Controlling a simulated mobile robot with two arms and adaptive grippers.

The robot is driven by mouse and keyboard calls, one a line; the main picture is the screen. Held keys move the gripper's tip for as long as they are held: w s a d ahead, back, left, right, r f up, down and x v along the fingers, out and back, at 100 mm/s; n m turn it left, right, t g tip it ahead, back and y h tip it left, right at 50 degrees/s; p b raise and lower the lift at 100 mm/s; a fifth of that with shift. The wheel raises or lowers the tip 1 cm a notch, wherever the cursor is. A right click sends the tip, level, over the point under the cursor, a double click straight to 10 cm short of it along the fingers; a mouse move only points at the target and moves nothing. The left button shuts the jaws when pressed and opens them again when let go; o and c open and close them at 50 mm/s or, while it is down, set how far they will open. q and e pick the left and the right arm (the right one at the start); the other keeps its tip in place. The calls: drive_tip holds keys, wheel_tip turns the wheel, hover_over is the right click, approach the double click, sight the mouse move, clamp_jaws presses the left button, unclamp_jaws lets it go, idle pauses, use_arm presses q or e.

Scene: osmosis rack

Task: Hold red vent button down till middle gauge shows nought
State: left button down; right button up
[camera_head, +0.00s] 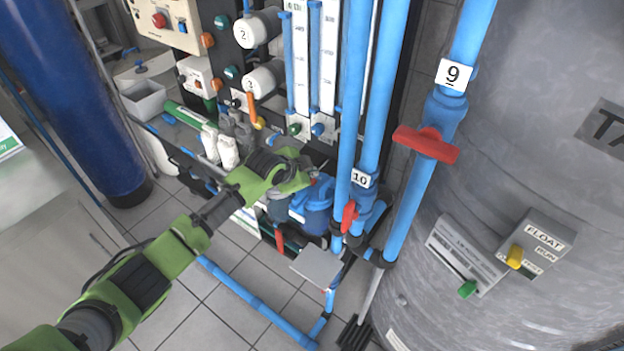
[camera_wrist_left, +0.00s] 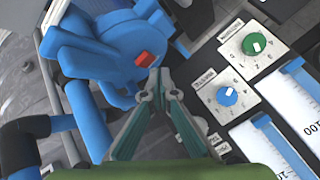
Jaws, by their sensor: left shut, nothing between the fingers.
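The red vent button (camera_wrist_left: 144,59) is a small red block on top of a blue filter housing (camera_wrist_left: 95,48) in the left wrist view. The housing (camera_head: 312,207) also shows low behind the pipes in the head view, where I cannot make out the button clearly. My left gripper (camera_wrist_left: 157,77) is shut and empty, its tips just beside the button's lower right corner. I cannot tell whether they touch it. In the head view the left gripper (camera_head: 308,177) reaches over the housing. I cannot make out the middle gauge or any reading. My right gripper is out of view.
Blue vertical pipes (camera_head: 352,80) and a red-handled valve (camera_head: 427,143) stand right of the gripper. A grey tank (camera_head: 520,120) fills the right side. In the wrist view, a blue knob (camera_wrist_left: 227,96) and a green knob (camera_wrist_left: 255,43) sit right of the fingers.

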use_arm(q)
drive_tip(key=shift+r+p, duration=2.3)
drive_tip(key=shift+r, duration=0.3)
drive_tip(key=shift+f, duration=0.1)
